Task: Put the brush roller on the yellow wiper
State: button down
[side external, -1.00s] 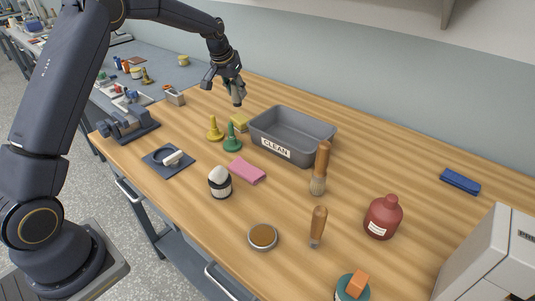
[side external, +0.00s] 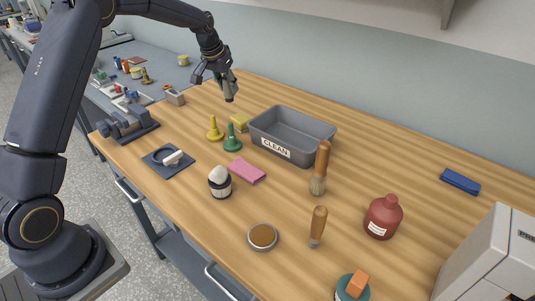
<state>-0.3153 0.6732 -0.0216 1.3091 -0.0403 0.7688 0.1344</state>
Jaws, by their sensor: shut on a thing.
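My gripper (side external: 229,94) is up near the back edge of the wooden bench, left of the grey bin. It is shut on a small grey-green thing, mostly hidden by the fingers; I cannot tell for sure whether this is the brush roller. A yellow block (side external: 239,123), which looks like the yellow wiper, lies flat on the bench beside the bin's left end. My gripper is above and slightly left of it in the picture, apart from it. Nothing is seen on top of the yellow block.
The grey bin (side external: 267,141) marked CLEAN is right of the yellow block. Bare wood lies behind the yellow block.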

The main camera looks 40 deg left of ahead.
jog(key=w+f, duration=0.2)
jog(key=w+a+f, duration=0.1)
jog(key=w+f, duration=0.2)
jog(key=shift+a+f, duration=0.1)
jog(key=shift+f, duration=0.25)
jog(key=shift+w+f, duration=0.15)
jog(key=shift+f, duration=1.6)
jog(key=shift+f, duration=0.2)
jog(key=c, duration=0.8)
grip_release()
